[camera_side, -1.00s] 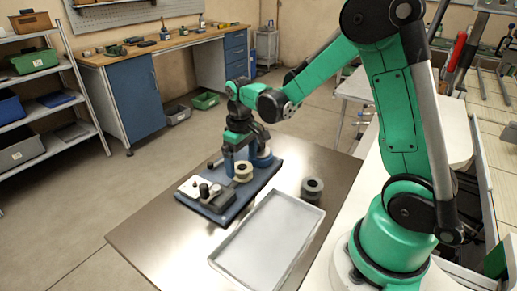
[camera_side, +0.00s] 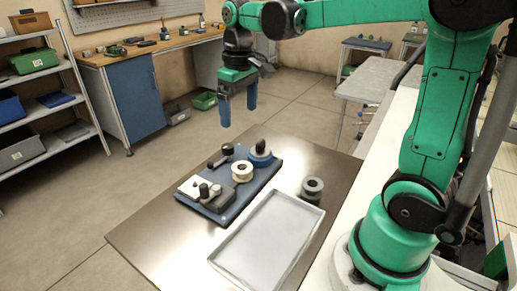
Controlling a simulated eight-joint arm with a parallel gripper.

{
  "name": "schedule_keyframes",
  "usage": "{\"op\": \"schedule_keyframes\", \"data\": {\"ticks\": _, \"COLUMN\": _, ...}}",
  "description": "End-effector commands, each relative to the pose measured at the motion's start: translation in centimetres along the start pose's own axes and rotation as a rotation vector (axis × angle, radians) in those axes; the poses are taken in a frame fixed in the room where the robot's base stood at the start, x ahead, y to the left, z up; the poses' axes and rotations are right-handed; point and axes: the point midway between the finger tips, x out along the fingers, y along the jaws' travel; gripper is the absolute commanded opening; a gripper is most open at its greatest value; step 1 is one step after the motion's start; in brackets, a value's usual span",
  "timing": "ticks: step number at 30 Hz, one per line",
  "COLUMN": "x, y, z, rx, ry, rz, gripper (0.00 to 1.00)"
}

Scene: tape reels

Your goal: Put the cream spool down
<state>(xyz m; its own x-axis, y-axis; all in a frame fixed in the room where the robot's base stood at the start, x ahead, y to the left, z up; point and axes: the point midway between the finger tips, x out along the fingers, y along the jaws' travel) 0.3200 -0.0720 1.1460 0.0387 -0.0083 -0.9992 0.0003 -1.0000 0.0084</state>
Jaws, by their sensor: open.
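The cream spool (camera_side: 242,171) sits upright on the blue base board (camera_side: 265,180), near its middle, between the blue reel and the dark device. My gripper (camera_side: 238,112) is open and empty, raised well above the back of the board. Its two blue fingers point down, apart from the spool and everything else. What lies directly under the spool is hidden.
A blue reel (camera_side: 260,153) stands at the board's back right. A dark device (camera_side: 214,196) and white block (camera_side: 194,187) are at its front left. A grey spool (camera_side: 312,187) stands on the metal table (camera_side: 150,235), beside an empty light tray (camera_side: 270,240).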

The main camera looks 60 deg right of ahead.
Motion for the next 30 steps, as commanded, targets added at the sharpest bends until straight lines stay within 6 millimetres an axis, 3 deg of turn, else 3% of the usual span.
{"op": "schedule_keyframes", "data": {"ticks": 5, "x": 0.0, "y": -2.8, "z": 2.2, "rx": -0.006, "ry": 0.177, "rz": 0.024, "gripper": 0.95}}
{"op": "schedule_keyframes", "data": {"ticks": 13, "x": 2.0, "y": -6.3, "z": 5.6, "rx": -0.002, "ry": 0.483, "rz": 0.011, "gripper": 0.95}}
{"op": "schedule_keyframes", "data": {"ticks": 19, "x": 2.9, "y": -7.2, "z": 6.4, "rx": 0.002, "ry": 0.578, "rz": -0.007, "gripper": 0.95}}
{"op": "schedule_keyframes", "data": {"ticks": 30, "x": 2.9, "y": -7.3, "z": 6.4, "rx": 0.003, "ry": 0.583, "rz": -0.008, "gripper": 0.95}}
